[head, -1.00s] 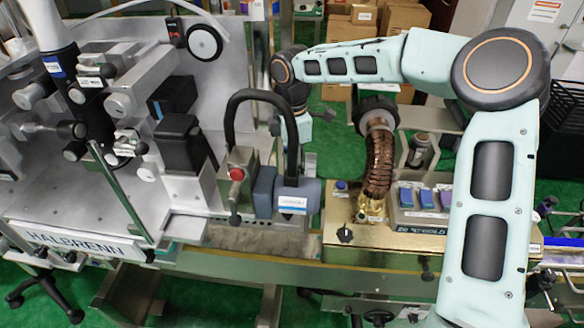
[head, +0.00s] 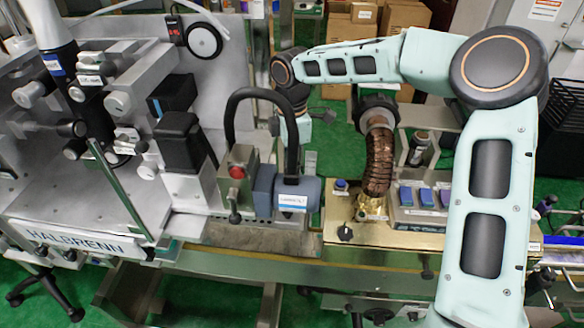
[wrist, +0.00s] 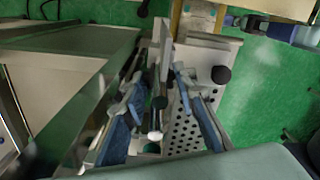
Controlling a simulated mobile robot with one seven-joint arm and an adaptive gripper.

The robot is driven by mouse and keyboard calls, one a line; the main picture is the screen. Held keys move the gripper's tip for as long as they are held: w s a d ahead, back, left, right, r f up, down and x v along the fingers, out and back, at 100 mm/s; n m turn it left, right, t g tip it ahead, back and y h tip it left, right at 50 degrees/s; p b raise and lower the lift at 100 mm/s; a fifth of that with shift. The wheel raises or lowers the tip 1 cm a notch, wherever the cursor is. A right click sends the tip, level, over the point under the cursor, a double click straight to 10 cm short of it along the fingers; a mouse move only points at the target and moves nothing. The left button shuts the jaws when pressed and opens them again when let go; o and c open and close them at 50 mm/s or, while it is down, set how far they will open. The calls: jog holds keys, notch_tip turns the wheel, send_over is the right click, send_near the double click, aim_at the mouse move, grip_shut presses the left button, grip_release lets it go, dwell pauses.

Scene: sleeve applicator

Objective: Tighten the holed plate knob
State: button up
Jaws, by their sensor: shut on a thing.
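In the wrist view, a pale plate with rows of round holes (wrist: 182,136) stands to the right of centre. My gripper (wrist: 157,96) has its blue-padded fingers on either side of a small dark-ended knob (wrist: 160,103) near the plate's left edge. It is shut on this knob, though the exact contact is hard to see. A second, larger black knob (wrist: 221,74) sits on the plate's upper right, outside the fingers. In the head view, my wrist reaches down behind the black hose and blue-grey motor, which hide most of the gripper and the plate.
The labelling machine (head: 80,240) fills the left. The black hose (head: 236,105) and blue-grey motor (head: 297,196) stand close to my wrist. A brown ribbed hose (head: 380,165) rises from the gold box (head: 345,247) on the right. Green floor (wrist: 265,90) is open at the wrist view's right.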

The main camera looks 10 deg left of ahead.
jog(key=m+b, duration=0.2)
jog(key=m, duration=0.4)
jog(key=shift+m+b, duration=0.6)
jog(key=shift+m, duration=1.6)
jog(key=shift+r, duration=0.1)
jog(key=o, duration=1.2)
jog(key=shift+c, duration=0.2)
notch_tip(320, 180, up, 12)
